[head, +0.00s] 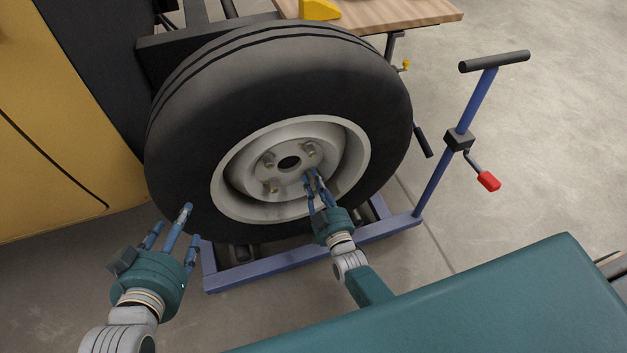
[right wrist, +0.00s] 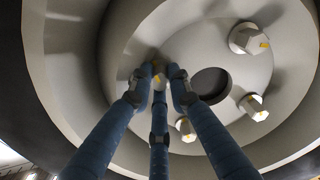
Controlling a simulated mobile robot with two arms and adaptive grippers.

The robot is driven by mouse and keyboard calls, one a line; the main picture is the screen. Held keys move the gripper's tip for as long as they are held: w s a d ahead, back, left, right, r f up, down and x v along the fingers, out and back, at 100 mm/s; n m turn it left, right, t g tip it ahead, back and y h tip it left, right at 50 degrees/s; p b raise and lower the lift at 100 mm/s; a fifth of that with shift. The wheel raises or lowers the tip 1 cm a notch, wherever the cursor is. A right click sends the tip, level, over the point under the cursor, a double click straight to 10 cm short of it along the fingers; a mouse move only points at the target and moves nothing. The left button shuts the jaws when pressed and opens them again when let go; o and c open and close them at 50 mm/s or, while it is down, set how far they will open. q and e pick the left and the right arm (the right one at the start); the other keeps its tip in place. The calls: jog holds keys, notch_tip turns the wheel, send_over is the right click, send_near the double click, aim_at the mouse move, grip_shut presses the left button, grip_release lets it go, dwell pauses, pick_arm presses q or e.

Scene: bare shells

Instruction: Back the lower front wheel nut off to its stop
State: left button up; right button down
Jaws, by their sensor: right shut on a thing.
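The wheel (head: 185,130) has a black tyre and a pale grey rim, with several pale nuts around a dark centre hole. My right gripper (head: 311,176) is shut on the lower right wheel nut (right wrist: 158,80); its fingers hide most of that nut. The other nuts stand clear of the fingers: upper right (head: 309,150), upper left (head: 267,160) and lower left (head: 271,186). In the right wrist view, nuts with yellow marks (right wrist: 249,40) show beside the hole. My left gripper (head: 175,227) is open and empty, in front of the tyre's lower left.
A blue wheel dolly (head: 283,263) stands under the wheel, its post and black handle (head: 494,61) at the right, with a red-gripped crank (head: 488,181). A yellow body panel (head: 60,130) is at the left. A wooden bench (head: 400,12) is behind. Bare floor lies at the right.

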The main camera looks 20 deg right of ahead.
jog(key=c, duration=1.6)
grip_release()
jog(key=s, duration=1.2)
jog(key=shift+d, duration=0.2)
